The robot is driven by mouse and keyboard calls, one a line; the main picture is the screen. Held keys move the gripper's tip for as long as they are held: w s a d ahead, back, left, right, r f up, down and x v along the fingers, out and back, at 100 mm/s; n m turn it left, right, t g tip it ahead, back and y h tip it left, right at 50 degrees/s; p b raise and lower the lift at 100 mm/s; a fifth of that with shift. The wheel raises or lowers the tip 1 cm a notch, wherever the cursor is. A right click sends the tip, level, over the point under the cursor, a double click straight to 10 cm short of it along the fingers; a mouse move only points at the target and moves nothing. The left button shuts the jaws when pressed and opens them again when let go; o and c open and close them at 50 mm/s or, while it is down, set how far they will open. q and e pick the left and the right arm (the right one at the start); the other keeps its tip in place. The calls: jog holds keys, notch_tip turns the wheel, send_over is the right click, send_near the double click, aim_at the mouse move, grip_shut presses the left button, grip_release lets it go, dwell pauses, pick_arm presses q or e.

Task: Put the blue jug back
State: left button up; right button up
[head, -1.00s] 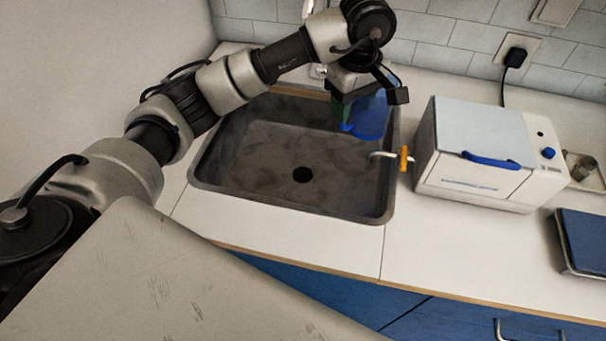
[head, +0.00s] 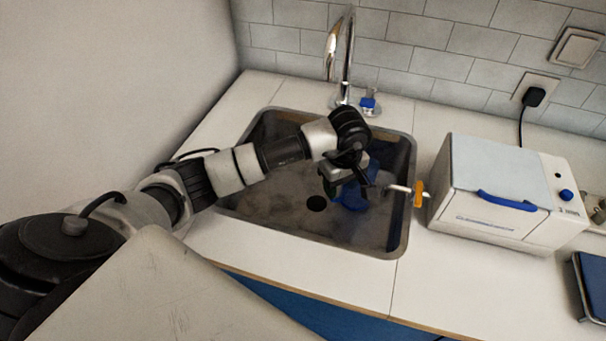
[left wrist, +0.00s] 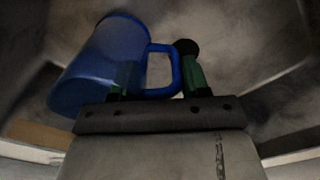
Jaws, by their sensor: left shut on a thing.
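The blue jug (head: 351,199) is a see-through blue vessel with a loop handle, partly hidden by my left gripper in the head view. It is within the outline of the sink's right half; I cannot tell whether it touches the bottom. In the left wrist view the jug (left wrist: 98,66) is tilted, with its handle between the green fingers. My left gripper (head: 342,188) is shut on the handle, and it also shows in the left wrist view (left wrist: 158,76). My right gripper is not in view.
The grey sink (head: 262,208) has a dark drain and a tall tap (head: 349,60) behind it. A white box appliance (head: 495,215) stands to the right. Counter in front of the appliance is clear.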

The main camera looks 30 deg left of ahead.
pick_arm(q)
jog(key=a, duration=0.3)
jog(key=s+a+p, duration=0.1)
jog(key=a, duration=0.1)
jog(key=s+a+f+p, duration=0.1)
jog(key=a, duration=0.2)
jog(key=shift+s+a, duration=0.25)
jog(key=shift+a, duration=0.05)
jog(key=shift+w, duration=0.1)
jog(key=shift+f, duration=0.1)
jog(key=shift+f, duration=0.15)
jog(key=o, duration=1.2)
